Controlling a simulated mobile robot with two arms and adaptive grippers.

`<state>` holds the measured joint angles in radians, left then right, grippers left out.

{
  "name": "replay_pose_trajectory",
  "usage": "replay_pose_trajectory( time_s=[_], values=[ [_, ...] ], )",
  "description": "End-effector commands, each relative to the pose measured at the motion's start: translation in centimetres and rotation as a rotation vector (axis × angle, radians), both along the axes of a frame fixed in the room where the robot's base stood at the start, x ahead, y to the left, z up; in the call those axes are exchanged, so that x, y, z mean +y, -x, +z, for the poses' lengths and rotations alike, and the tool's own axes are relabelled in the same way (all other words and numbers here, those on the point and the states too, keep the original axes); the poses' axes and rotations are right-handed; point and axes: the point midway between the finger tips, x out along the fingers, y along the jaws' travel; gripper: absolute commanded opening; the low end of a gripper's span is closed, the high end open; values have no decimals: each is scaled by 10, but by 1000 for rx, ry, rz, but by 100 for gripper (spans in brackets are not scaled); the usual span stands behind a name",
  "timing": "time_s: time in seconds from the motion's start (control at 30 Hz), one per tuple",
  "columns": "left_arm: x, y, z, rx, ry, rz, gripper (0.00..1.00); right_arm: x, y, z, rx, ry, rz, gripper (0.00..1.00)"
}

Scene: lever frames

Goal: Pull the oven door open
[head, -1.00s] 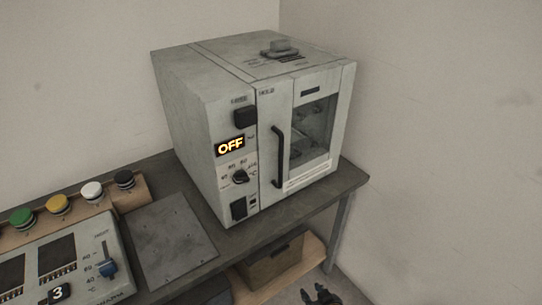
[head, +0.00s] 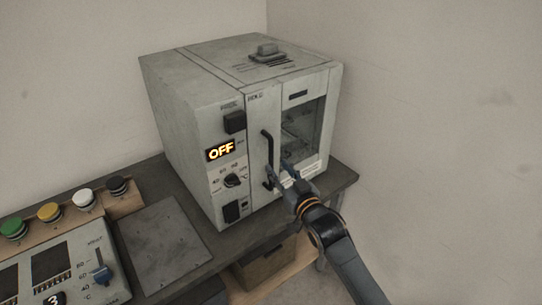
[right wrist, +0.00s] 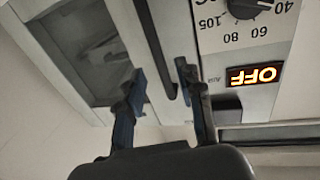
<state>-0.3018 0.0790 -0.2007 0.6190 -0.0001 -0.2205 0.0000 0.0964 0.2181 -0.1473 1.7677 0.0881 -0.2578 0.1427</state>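The grey oven (head: 185,135) stands on the bench with its door (head: 303,135) shut. The door has a dark window and a black vertical bar handle (head: 268,150) on its left side. My right gripper (head: 278,169) is at the lower part of the handle, its fingers apart. In the right wrist view, which is upside down, the handle (right wrist: 158,50) runs between the two open fingers (right wrist: 160,75), with gaps visible on both sides. I cannot tell how deep the handle sits between them. My left gripper is not in view.
The oven's display (head: 220,150) reads OFF, above a black knob (head: 232,180). A control panel (head: 75,265) and several coloured buttons stand on the bench at the left. A flat metal plate (head: 160,240) lies before the oven. A wall is close on the right.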

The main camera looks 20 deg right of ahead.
Motion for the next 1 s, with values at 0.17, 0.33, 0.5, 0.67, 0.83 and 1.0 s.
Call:
replay_pose_trajectory(
  time_s=[0.17, 0.33, 0.5, 0.67, 0.83, 1.0],
  values=[
    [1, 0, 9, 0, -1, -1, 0, 5, -33, 2, 0, -1, 0, 36],
    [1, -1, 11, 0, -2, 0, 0, 8, -50, 0, 0, 0, 0, 36],
    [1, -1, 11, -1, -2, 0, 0, 9, -56, 0, 0, 0, 0, 36],
    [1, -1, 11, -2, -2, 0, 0, 9, -56, 0, 0, 0, 0, 36],
    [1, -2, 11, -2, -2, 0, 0, 9, -56, 0, 0, 0, 0, 14],
    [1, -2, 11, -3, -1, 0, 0, 9, -56, -1, 0, 0, 0, 0]
  ],
)
